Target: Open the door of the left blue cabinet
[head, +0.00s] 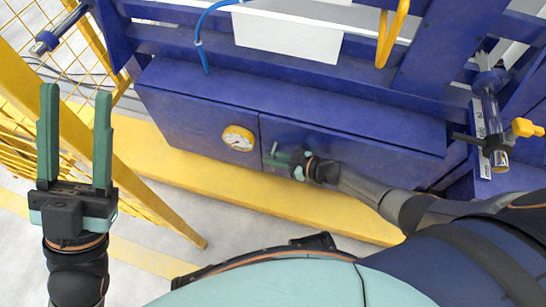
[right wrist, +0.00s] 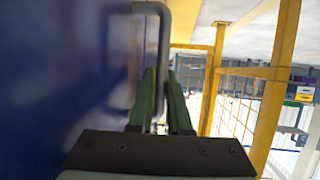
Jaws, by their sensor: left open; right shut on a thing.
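The blue cabinet (head: 195,85) runs low across the middle of the head view. Its front has a left panel (head: 185,122) with a round yellow gauge, and a right panel (head: 375,155), split by a dark vertical seam. The front looks flush, with no visible gap. My right gripper (head: 277,157) is at the front just right of the seam. In the right wrist view its green fingers (right wrist: 166,100) are shut on a grey loop handle (right wrist: 166,30), beside the blurred blue surface. My left gripper (head: 76,125) is open, empty and pointing up, away from the cabinet at the left.
A yellow mesh fence (head: 75,120) stands at the left, near my left gripper. A yellow floor strip (head: 230,190) runs below the cabinet. Above it are blue beams, a white panel (head: 290,35), a blue hose (head: 198,40) and a yellow loop (head: 392,30).

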